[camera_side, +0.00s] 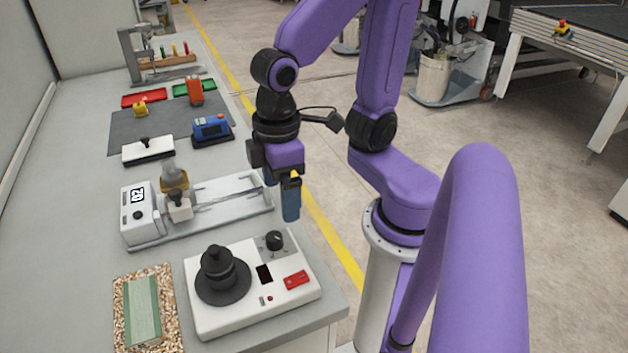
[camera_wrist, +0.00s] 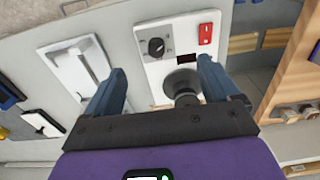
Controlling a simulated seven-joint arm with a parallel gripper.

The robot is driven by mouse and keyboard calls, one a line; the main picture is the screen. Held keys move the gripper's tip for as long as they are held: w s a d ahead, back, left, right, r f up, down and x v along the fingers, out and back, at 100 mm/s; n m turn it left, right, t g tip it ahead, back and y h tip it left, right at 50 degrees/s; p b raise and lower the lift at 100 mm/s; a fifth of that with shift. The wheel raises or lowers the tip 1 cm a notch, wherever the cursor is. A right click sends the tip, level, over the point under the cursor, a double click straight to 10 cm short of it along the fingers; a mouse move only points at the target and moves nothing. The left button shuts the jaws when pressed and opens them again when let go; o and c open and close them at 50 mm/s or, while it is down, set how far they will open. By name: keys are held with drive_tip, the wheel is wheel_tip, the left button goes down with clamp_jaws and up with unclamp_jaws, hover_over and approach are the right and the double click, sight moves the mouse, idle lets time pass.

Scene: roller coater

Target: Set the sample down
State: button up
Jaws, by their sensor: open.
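My gripper (camera_side: 281,196) is open, its blue fingers pointing down beside the right end of a white rail tray (camera_side: 235,205). In the wrist view nothing shows between the fingertips (camera_wrist: 163,84). I cannot tell for sure which thing is the sample. A green strip (camera_side: 142,310) lies flat on a speckled board (camera_side: 165,292) at the front left, apart from my gripper. A white device (camera_side: 215,318) in front of my gripper has a dial (camera_side: 274,240), a red switch (camera_side: 296,280) and a round dark plate carrying a black knobbed weight (camera_side: 217,268).
A white unit with a display (camera_side: 138,206) stands at the tray's left end, beside a white block with a dark knob (camera_side: 180,208). Behind are a blue meter (camera_side: 211,130), a black-handled white block (camera_side: 147,150) and red (camera_side: 145,98) and green trays. The bench's right edge is near my gripper.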

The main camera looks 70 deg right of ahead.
drive_tip(key=s+d+n, duration=0.3)
drive_tip(key=s+d, duration=0.1)
drive_tip(key=shift+s+f+n, duration=0.2)
drive_tip(key=shift+f+n, duration=0.1)
drive_tip(key=shift+f, duration=0.1)
drive_tip(key=shift+d, duration=0.1)
idle(0.8)
